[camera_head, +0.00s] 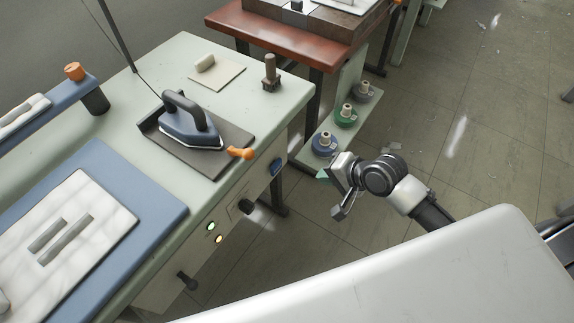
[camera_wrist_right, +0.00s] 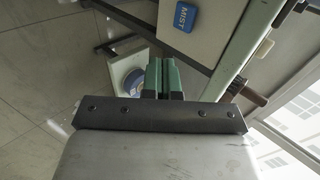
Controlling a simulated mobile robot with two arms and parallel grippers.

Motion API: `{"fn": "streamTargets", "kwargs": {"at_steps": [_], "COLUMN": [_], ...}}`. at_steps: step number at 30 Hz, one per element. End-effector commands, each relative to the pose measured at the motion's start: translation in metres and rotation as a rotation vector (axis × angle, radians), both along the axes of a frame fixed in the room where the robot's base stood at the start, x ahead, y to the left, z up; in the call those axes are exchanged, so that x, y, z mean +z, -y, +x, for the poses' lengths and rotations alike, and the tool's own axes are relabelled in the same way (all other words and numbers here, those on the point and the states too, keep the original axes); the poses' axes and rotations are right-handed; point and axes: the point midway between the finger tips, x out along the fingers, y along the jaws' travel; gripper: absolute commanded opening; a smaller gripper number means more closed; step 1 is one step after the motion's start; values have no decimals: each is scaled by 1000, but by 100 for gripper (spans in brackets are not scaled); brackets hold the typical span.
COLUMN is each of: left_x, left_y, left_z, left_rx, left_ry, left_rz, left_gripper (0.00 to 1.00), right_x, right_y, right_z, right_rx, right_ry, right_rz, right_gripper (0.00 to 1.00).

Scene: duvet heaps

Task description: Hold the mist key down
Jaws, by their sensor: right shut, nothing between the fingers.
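The mist key is a blue key marked MIST in the right wrist view (camera_wrist_right: 185,16), set in a pale panel near the top edge. In the head view a small blue key (camera_head: 276,166) shows on the front side of the pale green ironing table (camera_head: 290,90). My right gripper (camera_head: 324,175) is to the right of it, out over the floor. In the wrist view its green fingers (camera_wrist_right: 163,80) are shut together with nothing between them, apart from the key. My left gripper is not in view.
A blue-grey iron (camera_head: 190,122) stands on a dark mat, with an orange knob (camera_head: 240,153) near the table edge. A black knob (camera_head: 246,206) and lit lamps (camera_head: 211,226) are on the table's front. Several thread spools (camera_head: 324,144) stand on a low shelf behind my gripper.

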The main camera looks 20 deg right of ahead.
Motion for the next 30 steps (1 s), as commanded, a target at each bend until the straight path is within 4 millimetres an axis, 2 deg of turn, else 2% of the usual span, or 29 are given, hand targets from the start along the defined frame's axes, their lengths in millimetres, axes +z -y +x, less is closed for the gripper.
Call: {"fn": "streamTargets", "kwargs": {"at_steps": [5, 14, 20, 30], "left_x": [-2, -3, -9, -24], "left_y": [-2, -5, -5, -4], "left_z": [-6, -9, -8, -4], "left_rx": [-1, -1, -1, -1], "left_ry": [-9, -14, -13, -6], "left_rz": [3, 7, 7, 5], "left_gripper": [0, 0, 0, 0], "right_x": [5, 2, -17, -67], "right_y": [-3, -4, -17, -49], "right_z": [-1, 1, 17, 59], "right_rx": [1, 1, 1, 1], "right_ry": [-2, 0, -1, 0], "right_rz": [14, 13, 14, 13], "right_gripper": [0, 0, 0, 0]}}
